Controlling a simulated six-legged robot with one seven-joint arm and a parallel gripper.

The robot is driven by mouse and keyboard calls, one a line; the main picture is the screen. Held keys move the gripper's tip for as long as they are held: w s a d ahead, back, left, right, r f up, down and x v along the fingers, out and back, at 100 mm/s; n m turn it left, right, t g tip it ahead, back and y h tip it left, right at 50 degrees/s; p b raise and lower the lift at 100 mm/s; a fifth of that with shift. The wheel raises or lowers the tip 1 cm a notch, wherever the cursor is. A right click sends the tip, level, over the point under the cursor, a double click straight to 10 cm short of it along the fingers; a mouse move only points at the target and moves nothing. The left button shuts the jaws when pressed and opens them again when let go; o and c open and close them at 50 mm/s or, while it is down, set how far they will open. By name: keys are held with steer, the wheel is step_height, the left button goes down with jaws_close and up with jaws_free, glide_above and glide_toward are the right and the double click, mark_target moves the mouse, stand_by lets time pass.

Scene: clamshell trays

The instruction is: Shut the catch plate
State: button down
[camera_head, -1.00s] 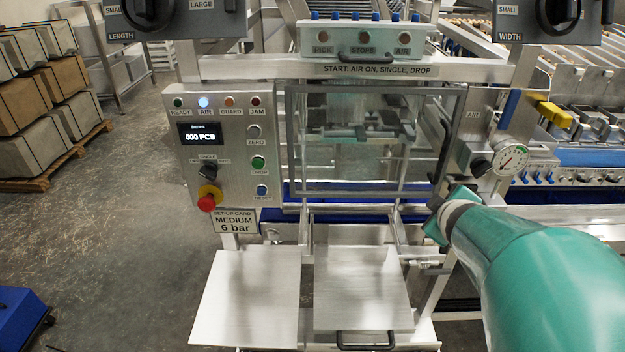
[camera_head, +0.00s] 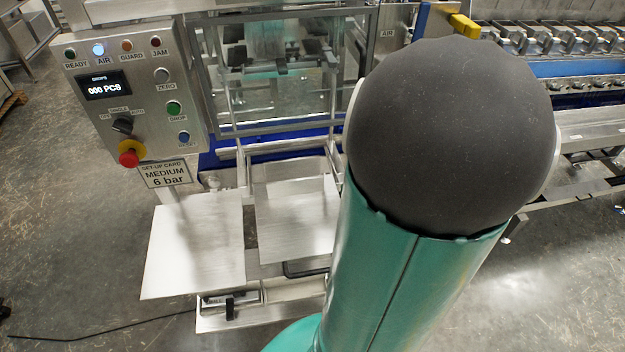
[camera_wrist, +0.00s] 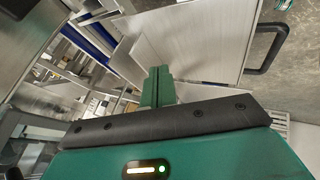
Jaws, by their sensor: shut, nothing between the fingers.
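The catch plate, which I take to be the bare metal plate (camera_head: 295,222) with a black bar handle (camera_head: 305,269), juts out toward me below the clear guard. It looks folded out, nearly flat. In the wrist view the plate (camera_wrist: 205,35) fills the upper middle, its handle (camera_wrist: 272,38) at the upper right. My gripper (camera_wrist: 158,85) is shut and empty, its fingertips close to the plate's near edge in that picture; I cannot tell whether they touch. In the head view my arm hides the gripper and the plate's right side.
A pale flat plate (camera_head: 195,245) lies left of the catch plate. The control panel (camera_head: 135,90) with red stop button (camera_head: 128,158) stands above it. The clear guard (camera_head: 290,90) is behind. A metal rail frame (camera_head: 585,130) is at right. Floor at left is mostly clear.

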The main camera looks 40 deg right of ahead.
mark_target(318, 163)
steer(key=x, duration=0.9)
steer(key=shift+a+f, duration=0.15)
steer(key=shift+f, duration=0.1)
steer(key=w+d, duration=0.1)
steer(key=w, duration=0.2)
steer(key=shift+d+f, duration=0.2)
steer(key=shift+d, duration=0.2)
steer(key=shift+w+d, duration=0.25)
steer(key=shift+w, duration=0.1)
steer(key=w+d, duration=0.1)
steer(key=w, duration=0.1)
steer(key=w+d, duration=0.2)
steer(key=w, duration=0.1)
steer(key=w+d, duration=0.2)
steer(key=shift+w, duration=0.25)
